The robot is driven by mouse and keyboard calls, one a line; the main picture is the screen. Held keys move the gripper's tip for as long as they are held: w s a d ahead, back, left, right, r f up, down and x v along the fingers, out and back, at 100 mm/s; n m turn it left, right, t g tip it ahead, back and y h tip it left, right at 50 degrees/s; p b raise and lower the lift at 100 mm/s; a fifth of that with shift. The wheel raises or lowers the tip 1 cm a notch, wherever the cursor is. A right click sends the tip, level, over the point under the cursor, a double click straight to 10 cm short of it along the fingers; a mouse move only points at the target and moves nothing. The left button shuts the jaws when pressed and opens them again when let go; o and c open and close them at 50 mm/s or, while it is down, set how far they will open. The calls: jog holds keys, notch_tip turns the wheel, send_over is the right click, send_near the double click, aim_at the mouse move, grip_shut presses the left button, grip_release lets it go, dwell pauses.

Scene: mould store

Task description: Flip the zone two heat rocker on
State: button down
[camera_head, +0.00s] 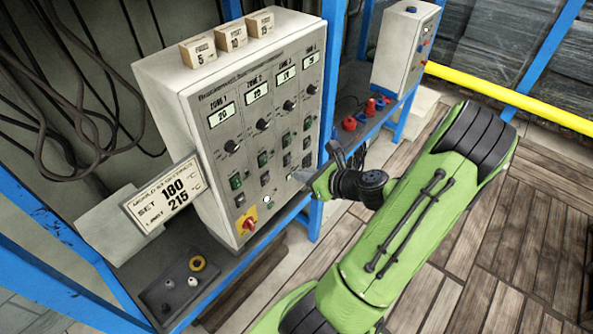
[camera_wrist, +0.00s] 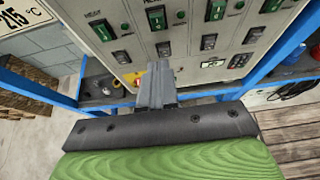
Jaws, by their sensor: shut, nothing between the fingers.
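The zone two heat rocker (camera_head: 262,159) is a small green-faced switch below the zone 2 knob on the grey control cabinet (camera_head: 215,165). In the wrist view, the rocker (camera_wrist: 157,18) is under a HEAT label near the top edge. Which way it is tipped is too small to tell. My gripper (camera_head: 312,178) is shut and empty, in front of the lower right of the panel in the head view. In the wrist view, my gripper (camera_wrist: 157,70) points at the panel below the rocker, apart from it in the picture.
Similar rockers stand beside it, including zone 1 (camera_head: 236,182) and zone 3 (camera_head: 286,140). A black rocker (camera_head: 264,178) is just below. A red and yellow rotary switch (camera_head: 247,221) is at the panel's lower left. Blue frame posts (camera_head: 329,70) stand right of the cabinet.

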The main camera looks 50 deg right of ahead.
send_near(265, 161)
notch_tip(265, 161, down, 3)
jog(key=w, duration=0.2)
jog(key=shift+w+a+r, duration=0.1)
jog(key=shift+w+r, duration=0.1)
jog(key=shift+w, duration=0.4)
jog(key=shift+w+a+r, duration=0.1)
jog(key=shift+w+r, duration=0.1)
jog(key=shift+w, duration=0.35)
jog(key=shift+w+r, duration=0.1)
jog(key=shift+w, duration=0.25)
